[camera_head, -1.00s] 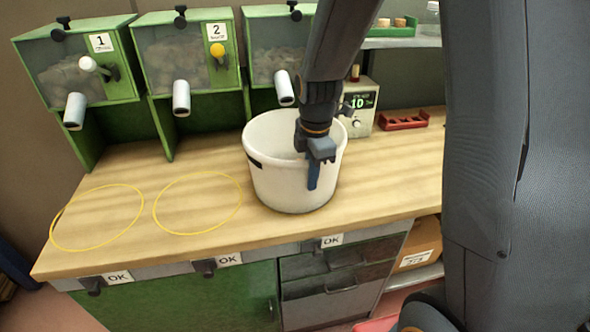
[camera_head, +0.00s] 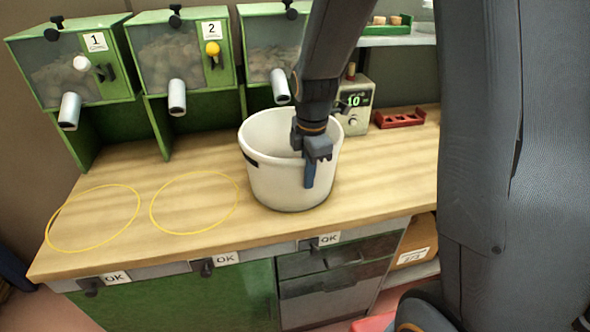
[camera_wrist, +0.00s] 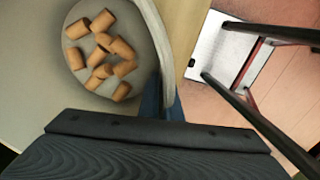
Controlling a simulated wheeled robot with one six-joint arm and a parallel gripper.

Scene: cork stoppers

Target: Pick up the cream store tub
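The cream store tub (camera_head: 268,185) is a round, open tub with a dark mark on its left rim, upright at the workbench's front. In the wrist view, several brown corks (camera_wrist: 103,50) lie on its floor, beside the tub's wall (camera_wrist: 160,38). My gripper (camera_head: 308,172) points down at the tub's near right rim. One blue finger shows outside the wall; the other is hidden inside in the head view. In the wrist view, my gripper (camera_wrist: 165,106) has blue fingers close against both sides of the wall, shut on it. I see no clear gap under the tub.
Green dispensers (camera_head: 180,60) with silver spouts line the back. Behind the tub are a scale display (camera_head: 354,102) and a red rack (camera_head: 400,118). Two yellow circles (camera_head: 195,203) mark bare wood on the left. The bench (camera_head: 375,185) is clear to the tub's right.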

